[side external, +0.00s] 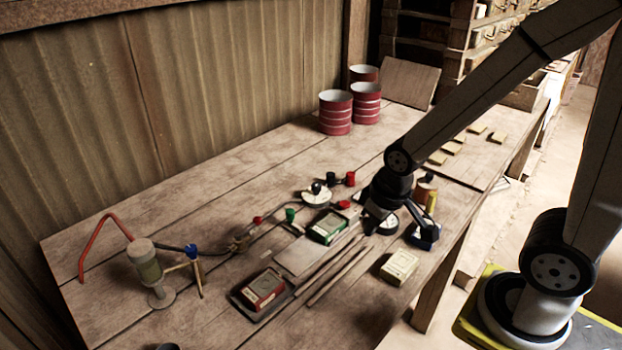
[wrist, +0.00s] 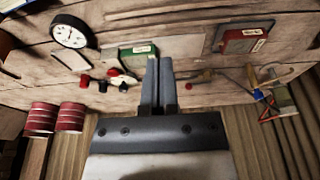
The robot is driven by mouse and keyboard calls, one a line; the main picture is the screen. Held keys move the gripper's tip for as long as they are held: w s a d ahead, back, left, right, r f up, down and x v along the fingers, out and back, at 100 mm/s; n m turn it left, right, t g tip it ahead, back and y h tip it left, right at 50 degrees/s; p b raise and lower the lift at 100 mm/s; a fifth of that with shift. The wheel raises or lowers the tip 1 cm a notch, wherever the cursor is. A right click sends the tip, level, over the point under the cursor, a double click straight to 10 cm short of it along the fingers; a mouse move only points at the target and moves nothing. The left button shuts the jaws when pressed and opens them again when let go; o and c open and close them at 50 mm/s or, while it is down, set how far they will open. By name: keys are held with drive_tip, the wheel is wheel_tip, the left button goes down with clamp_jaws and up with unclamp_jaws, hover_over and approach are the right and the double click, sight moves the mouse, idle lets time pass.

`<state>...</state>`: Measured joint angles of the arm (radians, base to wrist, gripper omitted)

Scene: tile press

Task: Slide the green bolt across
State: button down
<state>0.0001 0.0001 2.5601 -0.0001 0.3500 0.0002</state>
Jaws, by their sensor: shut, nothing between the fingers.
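The green bolt shows as a small upright green knob (side external: 290,214) near the middle of the bench in the side view, beside a metal fitting and a red knob (side external: 258,220). I cannot make it out in the wrist view, where my fingers may hide it. My gripper (side external: 370,228) is above the bench, to the right of the green knob and apart from it. In the wrist view my gripper (wrist: 159,60) points at the bench with its fingers together and nothing between them.
A green-framed box (side external: 327,226) lies between the knob and my gripper. A red-framed box (side external: 263,289), a cream box (side external: 399,267) and thin rods lie nearer the front. A dial (wrist: 70,31) and red drums (side external: 335,112) stand around. The back left bench is clear.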

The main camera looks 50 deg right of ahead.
drive_tip(key=c, duration=0.6)
unclamp_jaws()
drive_tip(key=shift+w, duration=0.2)
drive_tip(key=shift+o, duration=0.9)
drive_tip(key=shift+w+r, duration=0.1)
drive_tip(key=shift+w, duration=0.2)
drive_tip(key=m+g, duration=0.3)
hover_over(290, 210)
wheel_tip(290, 210, down, 3)
drive_tip(key=shift+f, duration=0.15)
drive_tip(key=shift+f, duration=0.1)
drive_tip(key=shift+f, duration=3.8)
clamp_jaws()
